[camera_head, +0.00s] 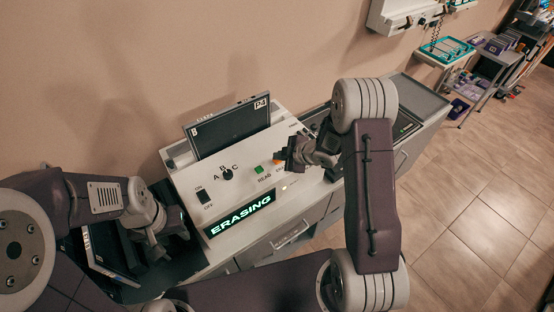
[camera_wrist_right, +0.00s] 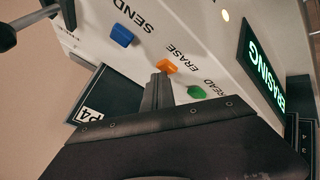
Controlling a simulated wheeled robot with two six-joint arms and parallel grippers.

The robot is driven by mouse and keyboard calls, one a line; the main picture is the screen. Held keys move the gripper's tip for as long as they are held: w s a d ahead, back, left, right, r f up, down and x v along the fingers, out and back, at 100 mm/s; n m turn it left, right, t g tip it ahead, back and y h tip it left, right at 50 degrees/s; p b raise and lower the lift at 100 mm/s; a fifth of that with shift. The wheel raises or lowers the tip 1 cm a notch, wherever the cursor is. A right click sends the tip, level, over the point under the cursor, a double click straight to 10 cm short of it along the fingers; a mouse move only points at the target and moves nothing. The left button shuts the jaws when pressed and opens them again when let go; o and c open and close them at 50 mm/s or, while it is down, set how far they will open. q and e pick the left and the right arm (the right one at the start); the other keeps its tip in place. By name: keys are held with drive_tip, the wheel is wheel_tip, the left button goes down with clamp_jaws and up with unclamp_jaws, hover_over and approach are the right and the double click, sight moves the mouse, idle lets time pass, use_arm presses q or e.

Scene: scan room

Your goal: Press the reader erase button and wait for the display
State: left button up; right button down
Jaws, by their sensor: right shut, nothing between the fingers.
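The reader (camera_head: 190,178) is a white sloped console against the wall. Its display (camera_head: 240,214) is lit and reads ERASING in green letters; it also shows in the right wrist view (camera_wrist_right: 262,75). The orange erase button (camera_wrist_right: 166,66) sits between the blue send button (camera_wrist_right: 122,35) and the green read button (camera_wrist_right: 196,92). My right gripper (camera_head: 287,157) is shut and empty, its tips (camera_wrist_right: 159,78) right by the erase button; contact cannot be made out. My left gripper (camera_head: 155,245) is low at the left beside a dark plate; its fingers are unclear.
A dark plate marked P4 (camera_head: 230,128) stands upright in the reader's back. Another dark plate (camera_head: 108,250) leans at the lower left. A knob (camera_head: 227,174) and an on/off switch (camera_head: 204,197) are on the panel. A cart (camera_head: 490,60) stands far right; open floor lies at right.

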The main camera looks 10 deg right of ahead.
sight(279, 161)
idle(0.4)
drive_tip(key=shift+r+p, duration=0.85)
drive_tip(key=shift+p, duration=0.05)
wheel_tip(279, 161, up, 5)
drive_tip(key=p, duration=0.4)
drive_tip(key=shift+p, duration=0.3)
